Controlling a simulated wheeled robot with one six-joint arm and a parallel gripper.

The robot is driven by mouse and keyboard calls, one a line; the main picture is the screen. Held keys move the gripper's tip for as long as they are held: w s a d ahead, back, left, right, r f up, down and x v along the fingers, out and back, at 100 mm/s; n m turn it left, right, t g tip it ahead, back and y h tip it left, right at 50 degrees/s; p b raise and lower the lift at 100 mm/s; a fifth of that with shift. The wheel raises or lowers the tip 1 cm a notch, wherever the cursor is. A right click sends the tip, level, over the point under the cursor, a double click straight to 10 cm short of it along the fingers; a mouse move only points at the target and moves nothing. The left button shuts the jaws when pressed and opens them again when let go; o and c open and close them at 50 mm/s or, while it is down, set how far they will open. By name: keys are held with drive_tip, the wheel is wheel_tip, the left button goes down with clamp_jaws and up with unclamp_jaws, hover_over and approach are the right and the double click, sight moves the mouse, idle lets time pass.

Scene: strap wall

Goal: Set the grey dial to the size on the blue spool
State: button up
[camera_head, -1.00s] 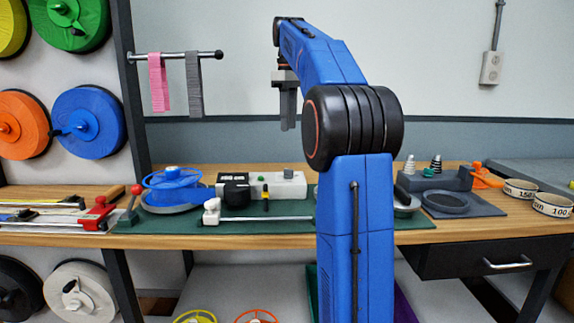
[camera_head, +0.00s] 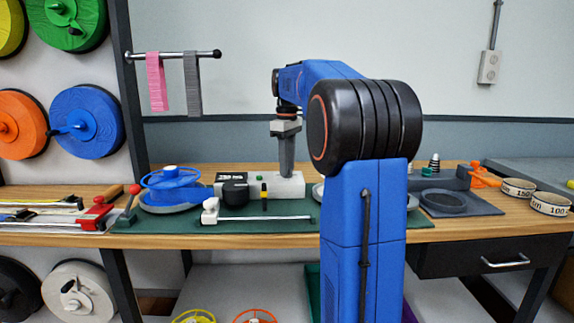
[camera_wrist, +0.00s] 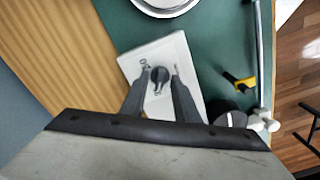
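The grey dial (camera_wrist: 158,74) is on the top face of a white box (camera_wrist: 180,55) on the bench. My gripper (camera_wrist: 160,75) points down at it, its two fingers apart on either side of the dial with gaps showing. In the head view my gripper (camera_head: 287,172) is over the white box (camera_head: 262,186) and hides the dial. A blue spool (camera_head: 172,178) lies on the bench to the left; a larger blue spool (camera_head: 88,122) hangs on the wall. I cannot read a size on either.
A black knob (camera_head: 235,192) and a yellow-and-black tool (camera_head: 264,196) are in front of the white box. A metal rod with a white end (camera_head: 211,208) lies along the mat's front. Round labelled tapes (camera_head: 551,203) stand at the right. Pink and grey straps (camera_head: 193,85) hang above.

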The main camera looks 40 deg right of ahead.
drive_tip(key=shift+f, duration=0.1)
clamp_jaws()
drive_tip(key=shift+m, duration=0.3)
drive_tip(key=m, duration=1)
drive_tip(key=shift+m, duration=0.3)
drive_tip(key=m, duration=1.2)
drive_tip(key=shift+m, duration=0.3)
